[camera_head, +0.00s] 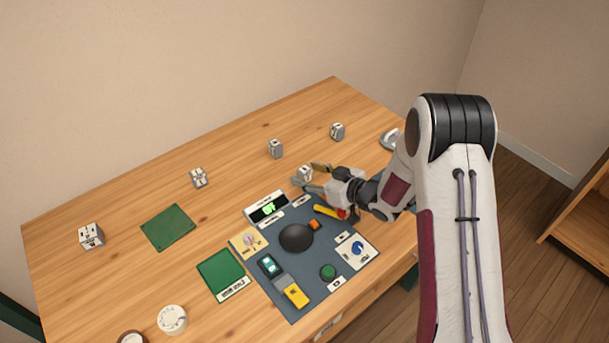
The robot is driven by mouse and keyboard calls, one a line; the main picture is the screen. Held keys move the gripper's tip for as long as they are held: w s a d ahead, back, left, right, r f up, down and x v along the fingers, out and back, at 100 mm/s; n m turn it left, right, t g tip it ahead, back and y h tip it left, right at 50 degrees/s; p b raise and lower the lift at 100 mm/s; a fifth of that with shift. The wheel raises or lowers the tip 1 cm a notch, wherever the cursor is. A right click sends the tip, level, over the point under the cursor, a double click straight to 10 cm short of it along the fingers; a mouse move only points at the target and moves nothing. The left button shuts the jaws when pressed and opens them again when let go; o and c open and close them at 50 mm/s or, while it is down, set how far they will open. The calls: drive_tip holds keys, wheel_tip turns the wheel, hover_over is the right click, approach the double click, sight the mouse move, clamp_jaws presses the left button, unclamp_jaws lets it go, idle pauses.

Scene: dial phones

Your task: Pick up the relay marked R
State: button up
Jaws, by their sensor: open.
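Several small grey relay blocks with dark marks stand on the wooden table; the marks are too small to read, so I cannot tell which is R. One relay (304,173) is at the tips of my gripper (311,178). My gripper is open, with its fingers pointing left and this relay in or near the gap between them; I cannot tell whether they touch it. Other relays stand at the far left (91,235), left of centre (199,178), at the back centre (275,149) and at the back right (338,131).
A dark grey mat (281,283) with a display (267,209), a black dome (296,238) and several small parts lies below my gripper. Green boards (168,228) (220,273) lie left. A white roll (172,319) is at the front. The table's back left is mostly clear.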

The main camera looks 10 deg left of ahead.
idle(0.4)
drive_tip(key=c, duration=1.2)
drive_tip(key=shift+c, duration=0.2)
drive_tip(key=shift+r, duration=0.2)
wheel_tip(320, 180, up, 10)
drive_tip(key=shift+f, duration=0.15)
